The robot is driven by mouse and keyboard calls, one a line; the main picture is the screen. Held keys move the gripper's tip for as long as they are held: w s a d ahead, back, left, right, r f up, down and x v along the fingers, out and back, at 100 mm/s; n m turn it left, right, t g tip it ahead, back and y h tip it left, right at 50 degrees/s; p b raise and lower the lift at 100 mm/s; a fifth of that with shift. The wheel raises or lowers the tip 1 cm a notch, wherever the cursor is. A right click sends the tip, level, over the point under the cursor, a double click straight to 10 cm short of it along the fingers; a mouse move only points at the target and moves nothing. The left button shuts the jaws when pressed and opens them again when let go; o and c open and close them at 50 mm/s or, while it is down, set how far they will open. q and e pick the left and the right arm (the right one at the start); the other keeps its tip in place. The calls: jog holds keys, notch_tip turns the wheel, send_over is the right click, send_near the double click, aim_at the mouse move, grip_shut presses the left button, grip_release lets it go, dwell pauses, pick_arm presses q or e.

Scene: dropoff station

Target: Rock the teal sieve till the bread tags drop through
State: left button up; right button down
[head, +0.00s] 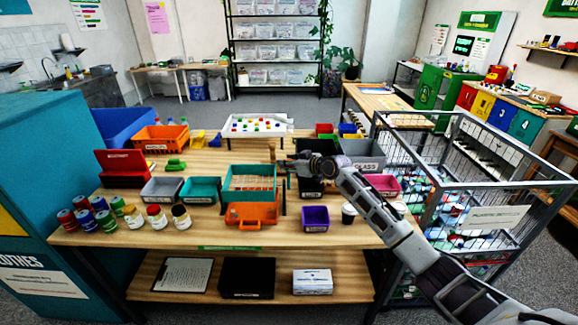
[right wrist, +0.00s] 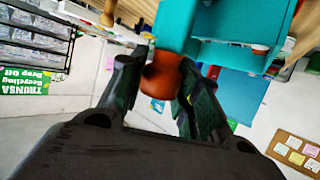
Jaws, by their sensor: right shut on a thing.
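The teal sieve (head: 234,170) is a box-shaped frame with a barred bottom, standing over the orange tray (head: 252,213) near the middle of the table. My right gripper (head: 280,166) is at the sieve's right side. In the right wrist view its fingers are shut around a round orange-brown knob (right wrist: 160,76) attached to the teal sieve (right wrist: 178,28). I cannot make out bread tags in the sieve, and the tray's inside is mostly hidden under it. My left gripper is out of view.
A teal bin (head: 201,189) and a grey bin (head: 161,189) stand left of the sieve. Several jars and cans line the front left. A wire cage (head: 440,165) stands at right.

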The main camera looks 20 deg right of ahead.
jog(key=shift+w+d+r, duration=0.1)
jog(key=shift+w, duration=0.15)
jog(key=c, duration=1)
grip_release()
jog(key=shift+c, duration=0.2)
jog(key=v, duration=1.2)
